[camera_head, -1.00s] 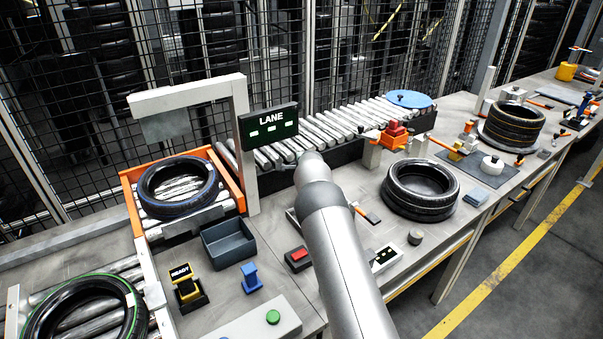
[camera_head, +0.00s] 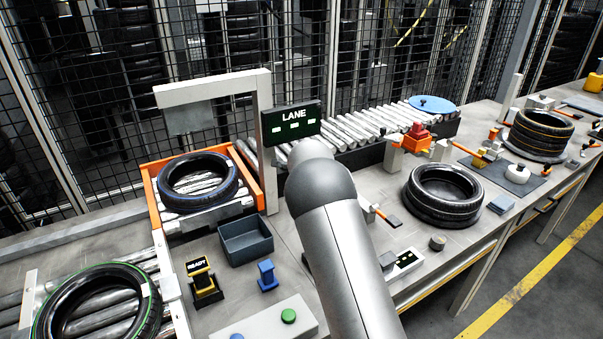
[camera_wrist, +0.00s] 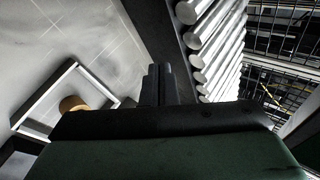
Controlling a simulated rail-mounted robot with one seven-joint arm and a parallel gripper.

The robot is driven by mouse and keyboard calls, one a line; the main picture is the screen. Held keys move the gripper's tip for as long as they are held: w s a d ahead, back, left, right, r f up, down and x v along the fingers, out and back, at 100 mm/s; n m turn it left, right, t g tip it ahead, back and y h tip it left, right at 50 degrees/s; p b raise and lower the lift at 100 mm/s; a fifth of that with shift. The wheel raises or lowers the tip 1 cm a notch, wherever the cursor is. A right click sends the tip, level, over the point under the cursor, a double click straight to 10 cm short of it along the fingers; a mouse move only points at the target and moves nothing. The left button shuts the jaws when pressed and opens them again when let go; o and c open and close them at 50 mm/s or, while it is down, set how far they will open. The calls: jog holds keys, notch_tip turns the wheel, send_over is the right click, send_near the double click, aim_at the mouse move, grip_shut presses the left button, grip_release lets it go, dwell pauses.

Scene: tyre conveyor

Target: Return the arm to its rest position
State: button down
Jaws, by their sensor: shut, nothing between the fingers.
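My arm rises from the bottom of the head view and covers the middle of the bench. In that view my gripper is hidden behind my own arm link. In the wrist view my gripper (camera_wrist: 159,84) shows at the centre with its two dark fingers together and nothing between them. It is over the grey bench top (camera_wrist: 80,35), beside the conveyor rollers (camera_wrist: 212,50). No object is seen touching the fingers.
A tyre (camera_head: 197,205) lies in the orange-edged roller bay, left of the LANE sign (camera_head: 291,122). Stacked tyres (camera_head: 443,212) stand right of my arm. A grey bin (camera_head: 245,241), a READY block (camera_head: 201,276) and a green button (camera_head: 289,316) are left of it. Wire fencing closes the back.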

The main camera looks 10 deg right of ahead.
jog(key=shift+s+a+r, duration=0.15)
jog(key=shift+s+r, duration=0.1)
jog(key=shift+r, duration=0.05)
